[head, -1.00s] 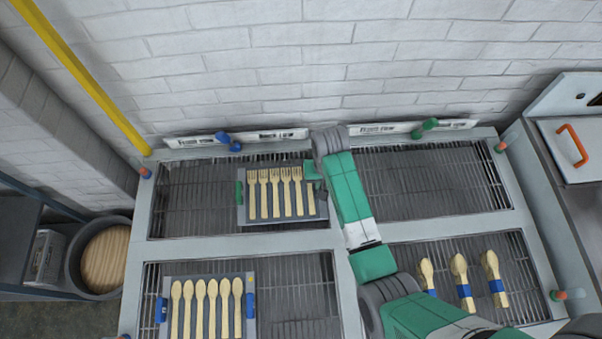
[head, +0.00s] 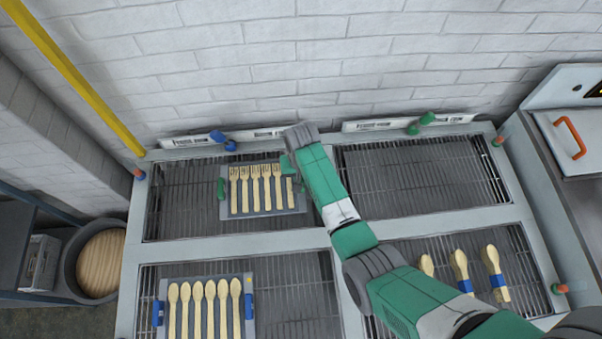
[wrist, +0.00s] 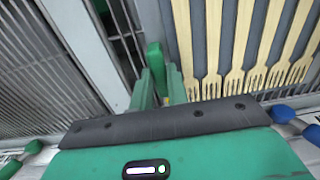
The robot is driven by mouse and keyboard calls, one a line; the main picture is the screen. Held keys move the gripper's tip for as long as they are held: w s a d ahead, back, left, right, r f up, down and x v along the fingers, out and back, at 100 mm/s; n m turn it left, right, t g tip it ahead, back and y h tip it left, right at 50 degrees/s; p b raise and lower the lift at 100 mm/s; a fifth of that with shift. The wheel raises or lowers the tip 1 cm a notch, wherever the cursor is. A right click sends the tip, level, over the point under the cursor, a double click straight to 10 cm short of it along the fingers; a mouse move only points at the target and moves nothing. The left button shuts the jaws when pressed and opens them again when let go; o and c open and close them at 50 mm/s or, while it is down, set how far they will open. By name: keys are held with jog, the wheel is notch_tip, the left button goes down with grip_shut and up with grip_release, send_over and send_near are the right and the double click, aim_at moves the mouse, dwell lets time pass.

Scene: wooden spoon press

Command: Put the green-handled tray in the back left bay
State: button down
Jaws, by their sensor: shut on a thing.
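The green-handled tray (head: 262,212) is grey and carries several wooden forks. It is in the back left bay (head: 180,205), on or just above its wire rack; I cannot tell which. One green handle (head: 221,189) shows at its left end. My gripper (head: 288,166) is at the tray's right end, and my arm hides part of that end. In the wrist view my gripper (wrist: 158,82) is shut on the green handle (wrist: 154,58) beside the forks (wrist: 240,50).
A tray of wooden spoons (head: 204,280) with blue handles lies in the front left bay. The back right bay (head: 420,180) is empty. Banded spoon bundles (head: 462,268) lie in the front right bay. Blue (head: 223,139) and green (head: 421,123) knobs stand along the back edge.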

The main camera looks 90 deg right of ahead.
jog(key=c, duration=1.4)
grip_release()
jog(key=shift+f, duration=0.1)
jog(key=shift+o, duration=0.2)
notch_tip(320, 180, up, 12)
jog(key=p, duration=0.2)
jog(key=shift+r, duration=0.2)
